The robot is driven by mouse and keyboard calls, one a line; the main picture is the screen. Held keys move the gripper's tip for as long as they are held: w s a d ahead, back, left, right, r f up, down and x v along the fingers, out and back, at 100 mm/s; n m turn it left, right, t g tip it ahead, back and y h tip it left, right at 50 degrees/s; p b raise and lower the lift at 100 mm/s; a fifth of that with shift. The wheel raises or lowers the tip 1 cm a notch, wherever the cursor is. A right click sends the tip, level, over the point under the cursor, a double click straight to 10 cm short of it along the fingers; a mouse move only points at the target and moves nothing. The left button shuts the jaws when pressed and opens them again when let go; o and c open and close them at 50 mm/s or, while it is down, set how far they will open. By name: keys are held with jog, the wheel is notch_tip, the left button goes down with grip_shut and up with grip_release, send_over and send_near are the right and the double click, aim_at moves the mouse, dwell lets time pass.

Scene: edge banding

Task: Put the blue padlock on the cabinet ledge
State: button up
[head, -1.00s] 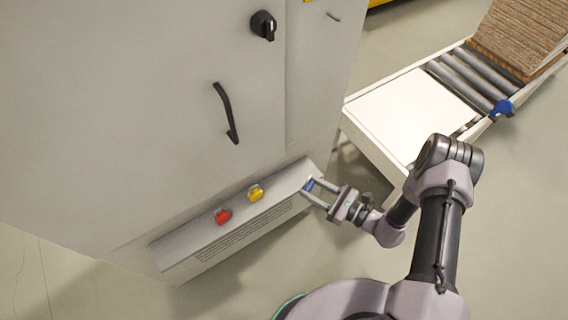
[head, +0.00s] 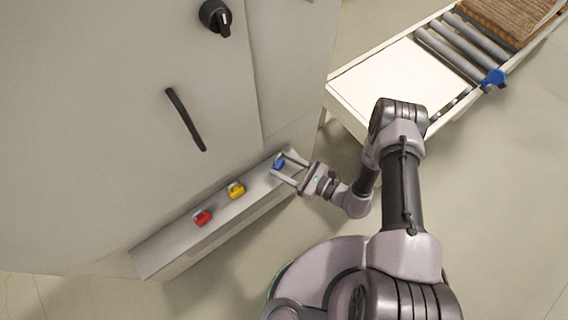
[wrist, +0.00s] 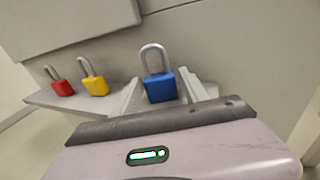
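The blue padlock (head: 279,163) is upright at the right end of the cabinet ledge (head: 160,251), with its grey shackle up. In the wrist view the blue padlock (wrist: 160,87) is between the fingertips, with a small gap showing on each side. My gripper (head: 278,164) is open around it, fingers spread; the gripper also shows in the wrist view (wrist: 160,82). The padlock's underside contact with the ledge is hard to make out.
A yellow padlock (head: 236,190) and a red padlock (head: 203,217) stand on the ledge to the left. The cabinet front (head: 110,130) rises behind, with a black handle (head: 186,119) and knob (head: 215,16). A roller conveyor (head: 400,75) stands at the right.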

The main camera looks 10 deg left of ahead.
jog(key=shift+o, duration=0.4)
jog(key=shift+r, duration=0.15)
jog(key=shift+d+r+p, duration=0.15)
jog(key=shift+d+p, duration=0.05)
jog(key=shift+p, duration=0.1)
jog(key=f+p+v, duration=0.1)
jog(key=p+v, duration=0.1)
jog(key=v, duration=0.9)
notch_tip(320, 180, up, 23)
jog(key=w+d+n+g+h, duration=0.2)
jog(key=n+g+h, duration=0.2)
jog(key=n+g, duration=0.5)
jog(key=s+d+r+n+t+h, duration=0.3)
jog(key=s+r+n+t+h, duration=0.1)
jog(key=r, duration=0.6)
jog(key=s+d+r+n+t+h, duration=0.3)
jog(key=s+r+n+t+h, duration=0.1)
jog(key=r, duration=0.7)
jog(key=s+t+h, duration=0.1)
jog(key=s+h, duration=0.1)
jog(key=s, duration=0.1)
jog(key=shift+h, duration=0.3)
